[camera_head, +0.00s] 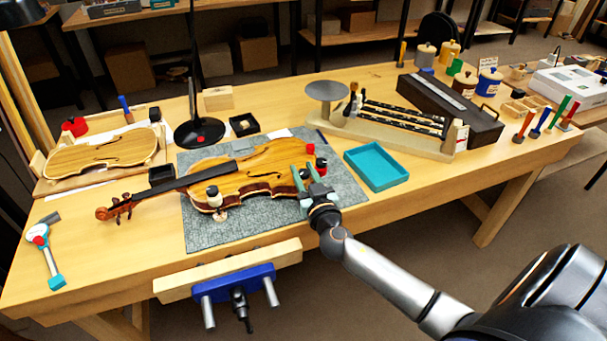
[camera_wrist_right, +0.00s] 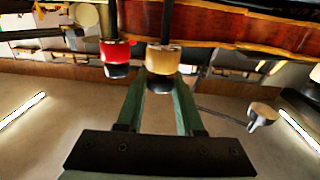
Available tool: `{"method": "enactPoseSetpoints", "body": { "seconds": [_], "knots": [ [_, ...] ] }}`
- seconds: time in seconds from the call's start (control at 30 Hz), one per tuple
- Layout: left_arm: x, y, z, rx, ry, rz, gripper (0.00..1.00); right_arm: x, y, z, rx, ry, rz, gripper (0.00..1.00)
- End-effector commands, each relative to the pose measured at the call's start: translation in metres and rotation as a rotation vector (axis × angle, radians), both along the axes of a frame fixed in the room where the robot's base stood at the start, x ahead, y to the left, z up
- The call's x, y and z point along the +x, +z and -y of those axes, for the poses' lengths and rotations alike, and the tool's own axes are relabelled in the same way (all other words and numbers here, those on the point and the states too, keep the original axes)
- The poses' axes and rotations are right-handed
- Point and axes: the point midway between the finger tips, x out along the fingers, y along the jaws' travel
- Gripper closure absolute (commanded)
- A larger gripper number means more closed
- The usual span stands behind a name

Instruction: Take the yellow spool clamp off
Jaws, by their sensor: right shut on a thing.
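The violin (camera_head: 245,178) lies on a grey mat (camera_head: 260,222) on the bench. My right gripper (camera_head: 305,178) is at the violin's right end in the head view. In the right wrist view its green fingers are shut on the yellow spool clamp (camera_wrist_right: 162,60), which stands at the violin's edge (camera_wrist_right: 215,25). A red spool clamp (camera_wrist_right: 115,52) is close beside it. The fingers largely hide the yellow clamp in the head view, where the red one (camera_head: 321,163) shows just behind them. My left gripper is not in view.
A teal tray (camera_head: 371,178) lies empty right of the mat. A white-and-black spool clamp (camera_head: 213,196) stands at the violin's near edge. A blue vise (camera_head: 232,285) is on the bench front. A round-based black stand (camera_head: 200,133) is behind the violin.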

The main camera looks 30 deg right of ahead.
Motion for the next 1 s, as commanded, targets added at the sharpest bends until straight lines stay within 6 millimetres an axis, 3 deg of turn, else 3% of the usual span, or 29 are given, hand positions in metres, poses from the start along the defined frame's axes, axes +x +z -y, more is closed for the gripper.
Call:
{"method": "enactPoseSetpoints", "body": {
  "seconds": [0.3, 0.67, 1.0],
  "knots": [
    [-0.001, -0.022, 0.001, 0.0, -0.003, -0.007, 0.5, 0.0, -0.002, 0.002, -0.002, 0.256, 0.001, 1.0],
    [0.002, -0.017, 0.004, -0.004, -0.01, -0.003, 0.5, 0.001, 0.001, 0.003, -0.008, 0.591, -0.001, 1.0],
    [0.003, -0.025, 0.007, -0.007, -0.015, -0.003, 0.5, 0.001, 0.0, 0.002, -0.006, 0.835, 0.001, 1.0]
  ]
}}
